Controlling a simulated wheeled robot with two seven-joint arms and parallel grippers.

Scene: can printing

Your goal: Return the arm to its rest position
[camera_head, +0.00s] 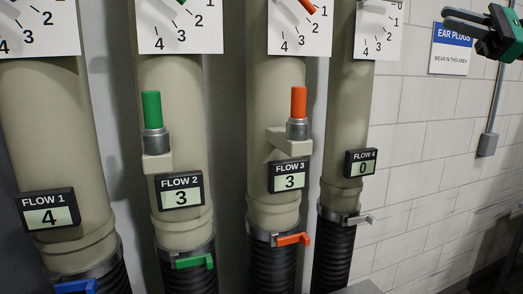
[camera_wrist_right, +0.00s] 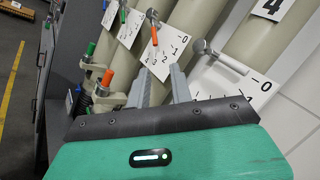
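My right gripper (camera_head: 449,19) is at the upper right in the head view, in front of the white wall and near the ear plugs sign. In the right wrist view its two grey fingers (camera_wrist_right: 160,76) are apart with nothing between them. The fingers point toward the pipes and dial plates, and I see no contact. My left gripper is not in view.
Four beige pipes (camera_head: 172,90) stand ahead, with displays Flow 1 (camera_head: 48,211) at 4, Flow 2 (camera_head: 180,192) at 3, Flow 3 (camera_head: 289,178) at 3 and Flow 4 (camera_head: 361,163) at 0. Green (camera_head: 152,110) and orange (camera_head: 298,102) handles protrude. The wall (camera_head: 430,150) lies right.

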